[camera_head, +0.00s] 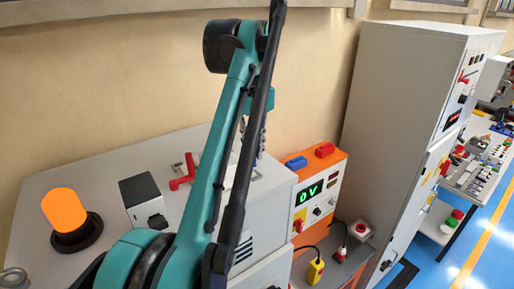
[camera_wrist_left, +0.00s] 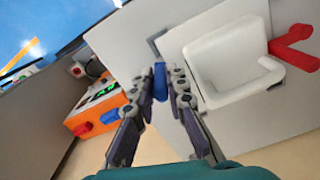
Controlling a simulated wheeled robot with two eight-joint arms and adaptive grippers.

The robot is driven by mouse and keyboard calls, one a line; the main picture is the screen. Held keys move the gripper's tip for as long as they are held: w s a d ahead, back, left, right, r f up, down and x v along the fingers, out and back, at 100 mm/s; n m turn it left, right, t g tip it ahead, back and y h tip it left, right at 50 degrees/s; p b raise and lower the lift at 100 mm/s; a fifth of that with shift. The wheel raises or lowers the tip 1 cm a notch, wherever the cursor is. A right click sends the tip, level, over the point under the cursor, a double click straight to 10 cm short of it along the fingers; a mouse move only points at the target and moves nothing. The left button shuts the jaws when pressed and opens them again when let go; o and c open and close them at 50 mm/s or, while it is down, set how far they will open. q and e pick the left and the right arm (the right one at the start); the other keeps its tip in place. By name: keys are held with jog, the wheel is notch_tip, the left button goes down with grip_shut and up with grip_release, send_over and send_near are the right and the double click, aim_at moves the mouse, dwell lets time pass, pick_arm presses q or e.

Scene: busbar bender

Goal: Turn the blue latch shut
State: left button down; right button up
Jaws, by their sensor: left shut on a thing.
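The blue latch (camera_wrist_left: 160,82) is a small upright blue piece at the edge of the light grey machine top in the left wrist view. My left gripper (camera_wrist_left: 160,90) has one finger on each side of it and is shut on it. The fingers hide part of the latch, so its exact angle is hard to tell. In the head view my left arm crosses the middle and hides the latch. My right gripper is in neither view.
A white open-topped part (camera_wrist_left: 232,62) and a red handle (camera_wrist_left: 292,48) stand beside the gripper. An orange box (camera_head: 328,180) with a green display is to the right. An orange lamp (camera_head: 65,212) stands at left, and a tall grey cabinet (camera_head: 395,130) at right.

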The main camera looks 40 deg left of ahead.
pick_arm(q)
jog(key=shift+s+a+m, duration=0.2)
jog(key=shift+a+m, duration=0.05)
jog(key=shift+m, duration=0.4)
jog(key=shift+s+a+m, duration=0.15)
jog(key=shift+a+m, duration=0.05)
jog(key=shift+m, duration=0.45)
jog(key=c, duration=1.7)
grip_release()
jog(key=shift+o, duration=0.8)
jog(key=shift+w+a, duration=0.1)
jog(key=shift+w+a+f, duration=0.1)
jog(key=shift+w, duration=0.05)
jog(key=shift+d, duration=0.2)
